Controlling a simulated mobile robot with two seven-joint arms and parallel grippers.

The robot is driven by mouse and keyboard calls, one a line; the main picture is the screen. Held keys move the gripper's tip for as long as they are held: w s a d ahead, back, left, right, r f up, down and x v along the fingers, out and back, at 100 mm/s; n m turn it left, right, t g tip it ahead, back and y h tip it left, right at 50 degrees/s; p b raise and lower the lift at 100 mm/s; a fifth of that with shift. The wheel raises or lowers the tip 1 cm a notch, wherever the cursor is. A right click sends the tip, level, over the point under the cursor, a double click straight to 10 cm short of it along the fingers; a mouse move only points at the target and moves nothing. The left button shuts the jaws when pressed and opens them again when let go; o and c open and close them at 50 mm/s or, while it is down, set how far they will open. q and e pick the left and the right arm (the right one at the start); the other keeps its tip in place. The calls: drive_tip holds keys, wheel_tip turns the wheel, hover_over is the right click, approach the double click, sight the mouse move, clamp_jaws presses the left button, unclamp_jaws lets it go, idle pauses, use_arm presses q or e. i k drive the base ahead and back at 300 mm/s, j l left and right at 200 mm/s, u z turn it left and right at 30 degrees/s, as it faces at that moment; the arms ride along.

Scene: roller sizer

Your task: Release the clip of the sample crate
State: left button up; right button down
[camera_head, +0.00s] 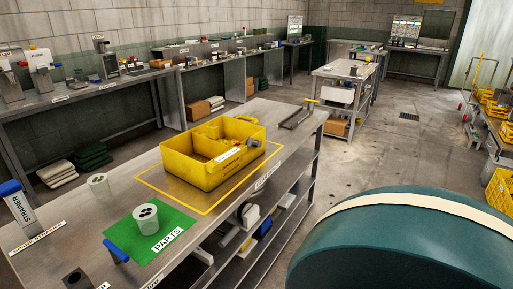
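The yellow crate (205,178) stands on the metal bench inside a yellow outline, seen from above and at an angle. It is open on top and has inner dividers. A small grey part (253,143) sits at its right end; it may be the clip, but it is too small to tell whether it is fastened. A pale label-like strip (228,155) shows near it on the rim. Neither of my grippers is in view.
A large teal rounded form with a cream band hides the lower right.

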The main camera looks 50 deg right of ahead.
sight(250, 141)
drive_tip(key=i+l, duration=0.1)
drive_tip(key=l, duration=1.4)
drive_tip(key=i+l, duration=0.15)
drive_tip(key=l, duration=0.65)
